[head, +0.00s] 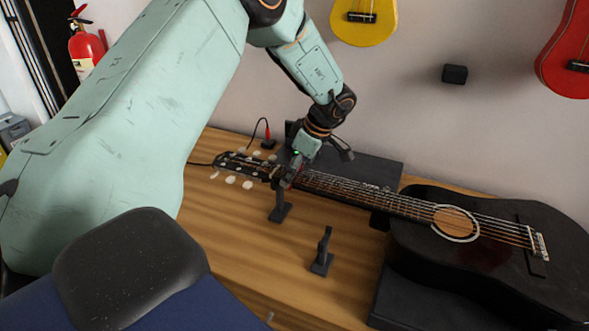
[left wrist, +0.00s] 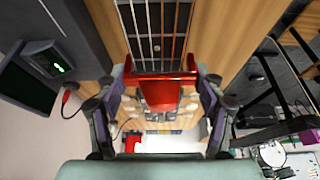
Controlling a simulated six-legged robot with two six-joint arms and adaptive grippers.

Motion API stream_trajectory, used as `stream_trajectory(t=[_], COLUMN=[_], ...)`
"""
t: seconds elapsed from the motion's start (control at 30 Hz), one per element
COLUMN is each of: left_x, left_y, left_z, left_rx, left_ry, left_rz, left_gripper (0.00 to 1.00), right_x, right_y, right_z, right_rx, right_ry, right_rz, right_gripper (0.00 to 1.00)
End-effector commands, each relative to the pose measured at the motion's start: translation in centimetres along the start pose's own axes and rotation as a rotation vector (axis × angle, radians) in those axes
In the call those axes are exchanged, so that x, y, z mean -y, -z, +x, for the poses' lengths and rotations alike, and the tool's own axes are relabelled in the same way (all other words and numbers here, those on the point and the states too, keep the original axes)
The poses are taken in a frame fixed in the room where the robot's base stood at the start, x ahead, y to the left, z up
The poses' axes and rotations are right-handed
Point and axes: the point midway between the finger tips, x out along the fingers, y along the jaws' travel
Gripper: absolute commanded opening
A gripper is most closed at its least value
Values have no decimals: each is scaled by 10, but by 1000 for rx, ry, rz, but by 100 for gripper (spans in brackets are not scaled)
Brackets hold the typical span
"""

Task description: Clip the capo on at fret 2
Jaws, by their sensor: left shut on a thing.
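The black guitar (head: 490,225) lies on the wooden bench with its neck (head: 365,200) running left to the headstock (head: 240,165). My left gripper (head: 292,174) is over the neck close to the headstock end. In the left wrist view my left gripper (left wrist: 160,80) is shut on the red capo (left wrist: 162,92). The capo's red bar lies crosswise to the strings (left wrist: 155,25), which run away from it along the fretboard. I cannot tell whether the capo touches the strings or which fret it is at. My right gripper is not in view.
A dark stand (head: 280,208) is beside the neck, and another black stand (head: 321,255) is nearer on the bench. A device with a green display (left wrist: 55,66) and a red-ended cable (head: 268,135) lie behind the neck. Bare bench (head: 235,240) shows in front.

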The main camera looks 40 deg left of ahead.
Motion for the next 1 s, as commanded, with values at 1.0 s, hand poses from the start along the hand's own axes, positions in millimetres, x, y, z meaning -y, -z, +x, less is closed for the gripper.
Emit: stream_trajectory(t=[1.0], left_x=[-2], left_y=[-1], left_z=[0], left_rx=[0], left_ry=[0], left_rz=[0], left_gripper=[32], right_x=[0], right_y=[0], right_z=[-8], right_rx=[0], right_ry=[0], right_rz=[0], right_gripper=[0])
